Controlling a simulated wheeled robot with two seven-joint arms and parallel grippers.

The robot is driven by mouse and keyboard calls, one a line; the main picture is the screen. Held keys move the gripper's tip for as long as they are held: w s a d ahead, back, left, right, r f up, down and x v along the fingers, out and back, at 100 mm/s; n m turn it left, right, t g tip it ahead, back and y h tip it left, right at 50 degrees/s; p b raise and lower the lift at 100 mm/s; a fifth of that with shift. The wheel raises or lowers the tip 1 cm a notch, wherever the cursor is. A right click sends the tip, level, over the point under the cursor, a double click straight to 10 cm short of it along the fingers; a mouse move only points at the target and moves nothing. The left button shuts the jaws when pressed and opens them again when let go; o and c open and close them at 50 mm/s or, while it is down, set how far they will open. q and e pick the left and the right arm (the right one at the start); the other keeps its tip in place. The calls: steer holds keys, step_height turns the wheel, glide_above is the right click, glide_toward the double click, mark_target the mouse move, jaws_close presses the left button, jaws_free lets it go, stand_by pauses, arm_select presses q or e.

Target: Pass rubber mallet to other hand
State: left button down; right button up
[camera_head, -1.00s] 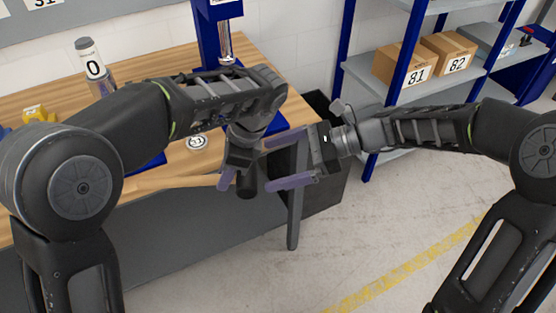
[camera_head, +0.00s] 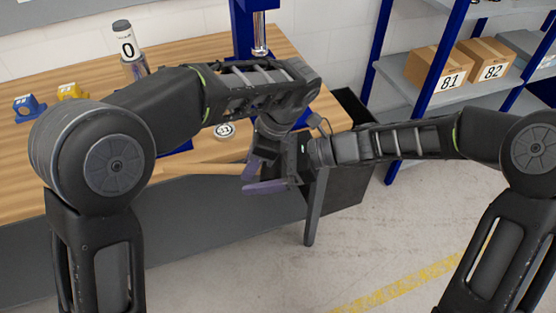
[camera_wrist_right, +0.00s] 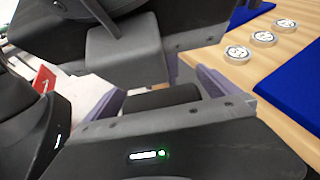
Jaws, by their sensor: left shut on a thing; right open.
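The rubber mallet's wooden handle (camera_head: 205,168) extends left over the bench edge in the head view. My left gripper (camera_head: 254,168) comes down from above and is shut on the mallet near its head end. My right gripper (camera_head: 268,180) comes in from the right, close against the left one, with its purple fingers open. In the right wrist view, the black mallet head (camera_wrist_right: 162,97) shows between the right gripper's spread fingers (camera_wrist_right: 160,88). In the head view the mallet head is mostly hidden by the grippers. I cannot tell whether the right fingers touch it.
A blue post (camera_head: 241,30) stands behind. A shelf (camera_head: 435,103) with boxes is at right. The floor is clear.

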steer(key=shift+a+f, duration=0.25)
steer(key=shift+a, duration=0.4)
steer(key=shift+c, duration=0.4)
steer(key=c, duration=1.7)
arm_select(q)
steer(key=c, duration=1.2)
jaws_free()
arm_select(e)
steer(key=shift+c, duration=0.2)
arm_select(q)
steer(key=shift+o, duration=0.2)
steer(key=shift+a, duration=0.1)
